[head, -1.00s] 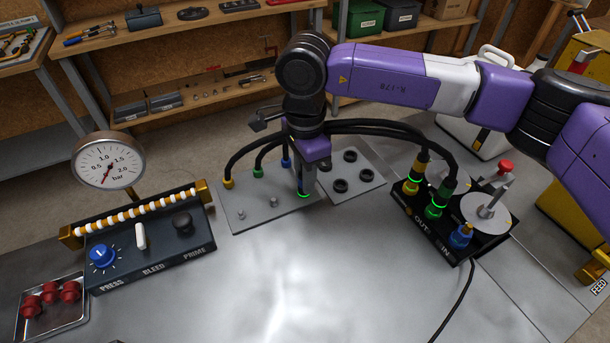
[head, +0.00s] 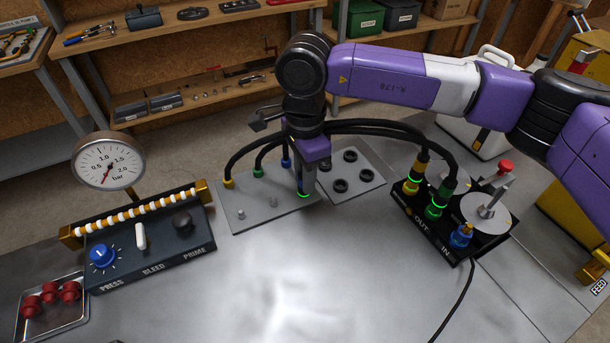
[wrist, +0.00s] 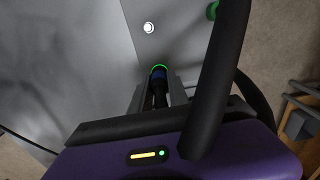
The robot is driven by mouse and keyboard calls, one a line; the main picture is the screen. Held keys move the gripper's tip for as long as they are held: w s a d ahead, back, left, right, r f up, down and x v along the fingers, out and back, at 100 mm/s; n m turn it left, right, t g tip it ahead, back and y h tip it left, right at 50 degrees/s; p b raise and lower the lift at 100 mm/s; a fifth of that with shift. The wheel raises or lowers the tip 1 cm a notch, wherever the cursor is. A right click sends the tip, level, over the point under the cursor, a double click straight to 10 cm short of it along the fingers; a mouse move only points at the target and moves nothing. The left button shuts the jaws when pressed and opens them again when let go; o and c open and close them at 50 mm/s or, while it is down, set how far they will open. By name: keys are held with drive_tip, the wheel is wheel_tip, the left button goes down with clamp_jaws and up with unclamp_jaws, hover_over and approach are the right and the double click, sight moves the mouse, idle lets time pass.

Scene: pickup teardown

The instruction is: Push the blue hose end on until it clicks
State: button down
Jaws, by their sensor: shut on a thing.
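My gripper (head: 304,186) points down at the right end of the grey plate (head: 228,219), shut on the blue hose end. The blue hose end (wrist: 158,76) shows between the fingers in the wrist view. A lit green ring (wrist: 160,66) is at its tip, and a green glow also shows in the head view (head: 304,195). The fingers mostly hide the end, and I cannot tell how far it is seated. On the black OUT/IN block (head: 420,220), a blue port (head: 461,236) is uncovered. The yellow hose end (head: 411,186) and green hose end (head: 434,210) sit there with lit green rings.
Black hoses arch behind my gripper to the block. A control box (head: 150,255) with a gauge (head: 108,164) stands left, beside a tray (head: 77,320) of red caps. The front middle of the bench is clear.

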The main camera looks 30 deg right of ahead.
drive_tip(key=shift+r, duration=0.15)
drive_tip(key=shift+r+p, duration=0.3)
drive_tip(key=shift+r, duration=0.4)
drive_tip(key=shift+r, duration=0.3)
drive_tip(key=shift+r+p, duration=0.85)
drive_tip(key=shift+r, duration=1.05)
